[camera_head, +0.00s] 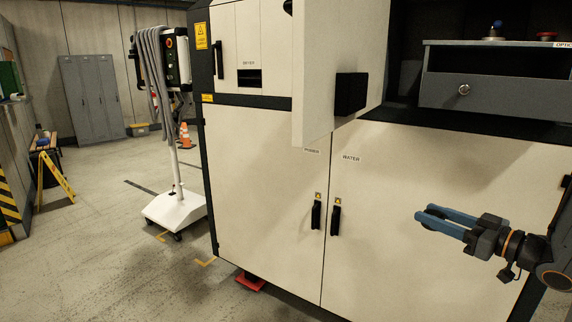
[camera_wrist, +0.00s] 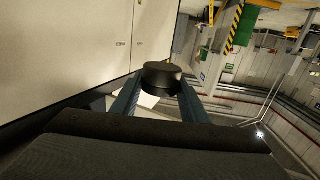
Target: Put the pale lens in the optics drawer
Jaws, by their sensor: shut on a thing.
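My gripper (camera_head: 426,213) is in front of the pale cabinet's right lower door, below the drawer. In the wrist view its two blue fingers (camera_wrist: 162,98) are shut on a dark, short round piece (camera_wrist: 161,74) at the fingertips. I cannot tell from its dark look whether it is the pale lens. The grey optics drawer (camera_head: 500,97), with a round metal knob (camera_head: 463,90), is in the cabinet's upper right opening under a shelf marked OPTICS. A dark gap shows above its front; I cannot tell how far out it is. Its inside is hidden.
An upper cabinet door (camera_head: 335,65) stands open, left of the drawer. The lower doors (camera_head: 260,200) are shut, with black handles.

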